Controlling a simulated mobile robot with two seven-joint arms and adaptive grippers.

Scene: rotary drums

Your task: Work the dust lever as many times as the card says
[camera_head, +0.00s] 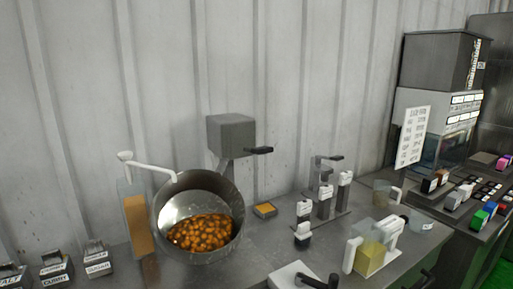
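A grey box (231,135) stands behind a tilted steel drum (166,203), with a black lever (259,150) sticking out to its right. I cannot tell for sure whether this is the dust lever. The drum is open toward me and holds many orange-brown pieces (204,232). A white card (412,137) with several lines of dark print stands upright at the right; its text is too small to read. Neither of my grippers shows in the head view.
A white pipe (145,163) reaches over the drum from a box with an orange front (138,222). Labelled weights (97,259) stand at the left.

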